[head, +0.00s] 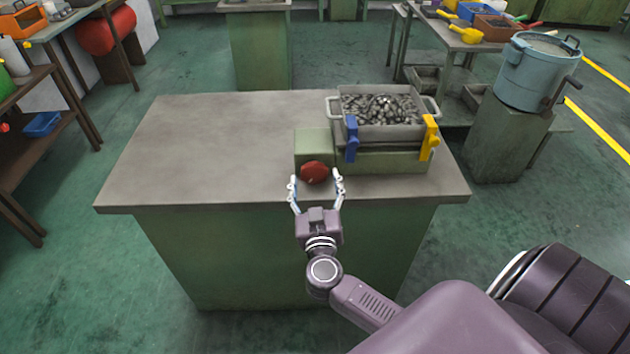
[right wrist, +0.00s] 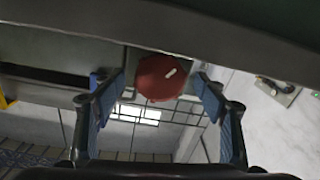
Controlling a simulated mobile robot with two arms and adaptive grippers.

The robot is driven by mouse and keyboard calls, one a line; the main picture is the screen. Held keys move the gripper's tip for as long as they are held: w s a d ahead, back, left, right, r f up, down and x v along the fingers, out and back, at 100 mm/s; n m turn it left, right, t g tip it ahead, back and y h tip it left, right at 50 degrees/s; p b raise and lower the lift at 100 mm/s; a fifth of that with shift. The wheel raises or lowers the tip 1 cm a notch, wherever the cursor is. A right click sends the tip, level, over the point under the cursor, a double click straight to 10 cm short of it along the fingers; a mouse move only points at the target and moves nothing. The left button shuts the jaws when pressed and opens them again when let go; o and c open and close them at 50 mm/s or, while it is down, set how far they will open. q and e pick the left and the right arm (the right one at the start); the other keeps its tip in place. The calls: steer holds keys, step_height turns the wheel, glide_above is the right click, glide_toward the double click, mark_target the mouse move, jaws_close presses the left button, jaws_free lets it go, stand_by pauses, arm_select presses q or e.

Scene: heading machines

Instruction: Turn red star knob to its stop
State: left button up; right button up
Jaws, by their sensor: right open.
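The red knob (head: 314,172) is on the front of a small green box (head: 313,143) at the table's front part. My right gripper (head: 316,182) is open, with its two fingers to the left and right of the knob's near side. In the right wrist view the red knob (right wrist: 162,78) has a short white mark pointing to the upper right, and it sits between and just beyond the fingertips of my right gripper (right wrist: 163,90). I cannot tell whether a finger touches it. My left gripper is not in view.
A grey bin (head: 383,130) of small metal parts stands right of the knob, with a blue lever (head: 351,138) and a yellow lever (head: 429,138) on its front. The left part of the tabletop (head: 200,150) is clear. A blue pot (head: 538,72) stands at the right.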

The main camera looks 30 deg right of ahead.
steer(key=c, duration=1.2)
steer(key=shift+o, duration=0.2)
steer(key=shift+r+m+p, duration=0.1)
steer(key=shift+m+p, duration=1.3)
steer(key=shift+p, duration=0.1)
steer(key=shift+m+p, duration=0.55)
steer(key=shift+m, duration=0.45)
steer(key=shift+w+m+p, duration=0.1)
steer(key=shift+m+p, duration=0.25)
steer(key=shift+m, duration=0.75)
steer(key=shift+f, duration=0.2)
steer(key=o, duration=1.2)
steer(key=shift+c, duration=0.2)
